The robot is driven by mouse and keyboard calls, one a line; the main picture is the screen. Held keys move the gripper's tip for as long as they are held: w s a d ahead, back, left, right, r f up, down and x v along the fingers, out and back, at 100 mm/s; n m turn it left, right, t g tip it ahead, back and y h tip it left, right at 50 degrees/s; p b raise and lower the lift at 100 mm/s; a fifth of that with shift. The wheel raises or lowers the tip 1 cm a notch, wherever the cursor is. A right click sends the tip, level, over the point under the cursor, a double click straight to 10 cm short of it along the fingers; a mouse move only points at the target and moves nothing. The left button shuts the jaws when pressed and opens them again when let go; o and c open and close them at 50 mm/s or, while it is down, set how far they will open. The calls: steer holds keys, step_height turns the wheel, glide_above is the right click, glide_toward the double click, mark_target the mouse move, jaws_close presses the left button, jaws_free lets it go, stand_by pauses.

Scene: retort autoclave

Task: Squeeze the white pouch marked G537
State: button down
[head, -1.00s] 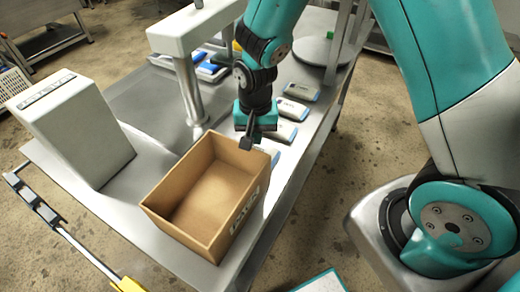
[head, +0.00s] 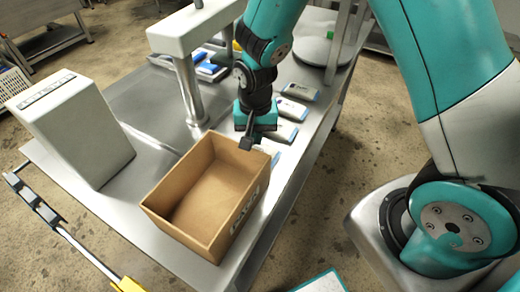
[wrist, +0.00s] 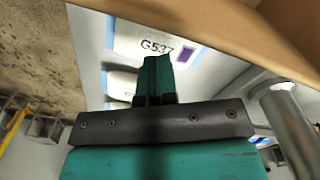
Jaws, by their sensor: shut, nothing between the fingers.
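The white pouch marked G537 (wrist: 150,42) lies flat near the top of the wrist view, with a dark purple patch at its right end. The brown box's rim cuts across its upper side. My gripper (wrist: 153,72) is shut and empty, its fingertips over the pouch's lower edge in that view; I cannot tell whether they touch it. In the head view my gripper (head: 247,142) points down by the box's far right corner. Several similar pouches lie there in a row along the table edge, their markings too small to read.
The open, empty brown box (head: 172,223) stands close beside my gripper. A grey post (head: 188,88) with a white head stands left of my arm. A white slanted-top unit (head: 72,130) is at the left. Blue packs (head: 212,69) lie behind the post.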

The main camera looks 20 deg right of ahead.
steer(key=shift+f+b, duration=0.85)
steer(key=shift+f, duration=0.35)
steer(key=shift+s+f, duration=0.15)
steer(key=shift+f, duration=0.05)
stand_by(1.0)
steer(key=shift+r, duration=0.15)
step_height(320, 180, up, 8)
steer(key=p, duration=0.6)
steer(key=shift+p, duration=0.4)
steer(key=s+a+r+n+y, duration=0.2)
steer(key=s+r+n, duration=0.4)
steer(key=s+r, duration=0.3)
steer(key=s+a+r+n+y, duration=0.2)
steer(key=s+r+n, duration=0.4)
steer(key=s+r, duration=0.3)
step_height(320, 180, up, 4)
steer(key=shift+s+f, duration=0.1)
steer(key=shift+s, duration=0.1)
